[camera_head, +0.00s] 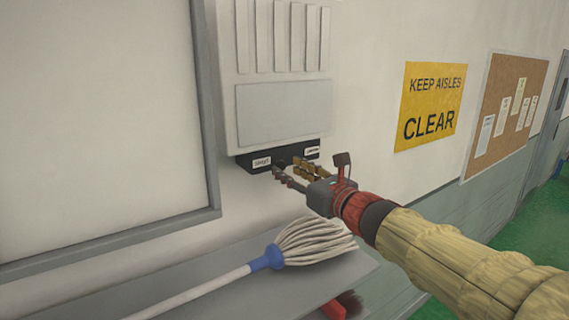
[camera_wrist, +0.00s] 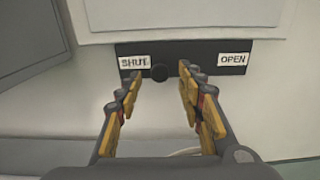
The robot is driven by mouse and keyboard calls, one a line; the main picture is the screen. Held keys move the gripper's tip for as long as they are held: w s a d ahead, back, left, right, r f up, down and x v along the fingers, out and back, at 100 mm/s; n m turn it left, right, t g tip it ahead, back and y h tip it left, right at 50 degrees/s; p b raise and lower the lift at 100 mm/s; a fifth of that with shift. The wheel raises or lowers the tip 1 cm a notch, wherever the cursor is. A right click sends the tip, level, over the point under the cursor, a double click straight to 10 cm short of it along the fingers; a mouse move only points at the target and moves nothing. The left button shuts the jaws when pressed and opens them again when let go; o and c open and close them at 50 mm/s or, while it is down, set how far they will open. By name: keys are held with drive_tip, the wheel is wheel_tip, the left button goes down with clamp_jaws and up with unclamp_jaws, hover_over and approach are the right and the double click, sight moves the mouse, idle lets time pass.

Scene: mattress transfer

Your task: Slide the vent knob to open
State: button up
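The vent unit (camera_head: 284,112) is a pale wall box with vertical slats. Along its bottom runs a black strip (camera_wrist: 208,57) with a SHUT label on the left and an OPEN label on the right. The round dark vent knob (camera_wrist: 159,72) sits near the SHUT label. My gripper (camera_wrist: 157,78) is open, its yellow-padded fingers on either side of the knob in the wrist view. In the head view my gripper (camera_head: 285,172) is at the strip and partly hides it. I cannot tell whether either finger touches the knob.
A mop (camera_head: 310,243) with a blue collar lies on a grey shelf (camera_head: 215,275) below. A red-handled brush (camera_head: 340,307) is under the shelf edge. A framed panel (camera_head: 105,130) is on the wall at left. A yellow sign (camera_head: 430,105) and corkboard (camera_head: 508,110) hang at right.

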sight(279, 165)
drive_tip(key=shift+x, duration=1.45)
drive_tip(key=shift+r, duration=0.1)
drive_tip(key=shift+c, duration=0.8)
drive_tip(key=c, duration=0.7)
clamp_jaws()
